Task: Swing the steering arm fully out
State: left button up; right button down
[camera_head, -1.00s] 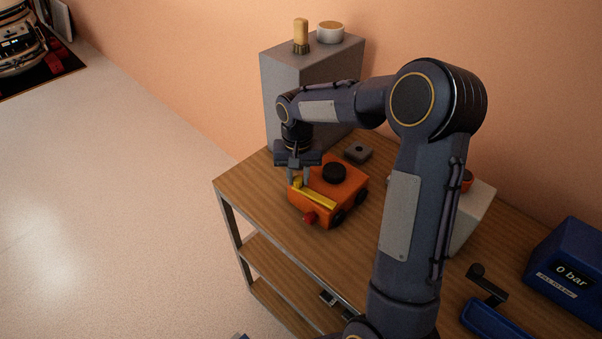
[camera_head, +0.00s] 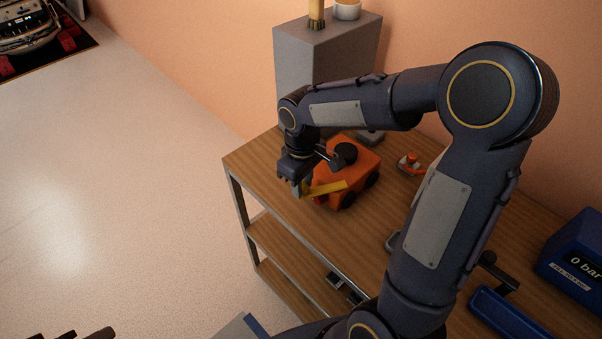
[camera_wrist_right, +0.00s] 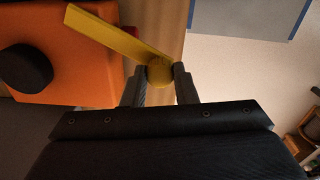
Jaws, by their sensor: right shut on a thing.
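The orange wheeled unit (camera_head: 363,163) with a round black cap (camera_head: 345,153) stands on the wooden bench top. Its yellow steering arm (camera_head: 328,189) sticks out past the body toward the bench's left front edge.
A grey block (camera_head: 325,60) with a white cup (camera_head: 347,10) stands behind the unit. A small orange-topped part (camera_head: 409,163) lies to the right. A blue box reading 0 bar (camera_head: 580,250) is at far right. Open floor lies left of the bench.

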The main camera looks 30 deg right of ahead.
jog(key=shift+s+d+n, duration=0.1)
jog(key=shift+s+n, duration=2.3)
jog(key=shift+n, duration=0.3)
jog(key=c, duration=1.1)
grip_release()
jog(key=shift+s, duration=0.1)
jog(key=shift+c, duration=0.2)
notch_tip(320, 180, up, 8)
jog(key=shift+f, duration=0.1)
